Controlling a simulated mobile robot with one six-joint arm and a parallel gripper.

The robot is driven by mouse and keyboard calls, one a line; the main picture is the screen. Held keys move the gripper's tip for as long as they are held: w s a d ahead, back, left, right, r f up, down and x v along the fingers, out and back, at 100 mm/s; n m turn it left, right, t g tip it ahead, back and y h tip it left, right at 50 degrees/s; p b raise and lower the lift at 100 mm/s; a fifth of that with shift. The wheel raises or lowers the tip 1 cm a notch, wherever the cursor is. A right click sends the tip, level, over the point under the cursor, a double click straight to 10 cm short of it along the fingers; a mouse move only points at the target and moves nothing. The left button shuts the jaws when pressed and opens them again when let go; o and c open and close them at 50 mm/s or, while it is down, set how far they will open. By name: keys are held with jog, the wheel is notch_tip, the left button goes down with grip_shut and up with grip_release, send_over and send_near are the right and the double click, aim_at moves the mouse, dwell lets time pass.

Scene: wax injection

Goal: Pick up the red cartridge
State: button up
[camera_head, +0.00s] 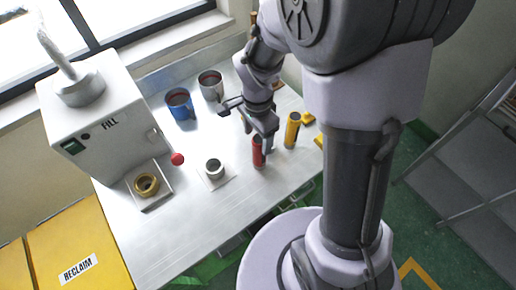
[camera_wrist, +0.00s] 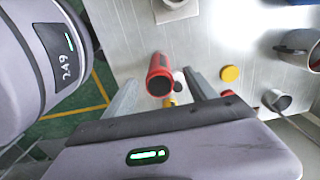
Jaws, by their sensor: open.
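The red cartridge (camera_head: 258,150) stands upright on the metal bench near its front edge, with a dark open top. In the wrist view the red cartridge (camera_wrist: 160,66) shows between the two fingers, with its dark end towards the camera. My gripper (camera_head: 262,126) is just above it and partly hides its top in the head view. In the wrist view my gripper (camera_wrist: 163,78) has its fingers apart, one on each side of the cartridge. I cannot tell whether a finger touches it.
A yellow cartridge (camera_head: 292,131) stands just right of the red one. A small grey cylinder (camera_head: 214,168) sits on a pale pad to the left. A blue mug (camera_head: 179,106) and a grey mug (camera_head: 211,88) stand behind. The FILL machine (camera_head: 95,125) is at left.

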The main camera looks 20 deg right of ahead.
aim_at(259, 153)
jog(key=f, duration=0.1)
jog(key=f+b, duration=0.1)
jog(key=f, duration=0.2)
jog(key=shift+d+f, duration=0.25)
jog(key=shift+d, duration=0.05)
jog(key=shift+r, duration=0.1)
grip_shut()
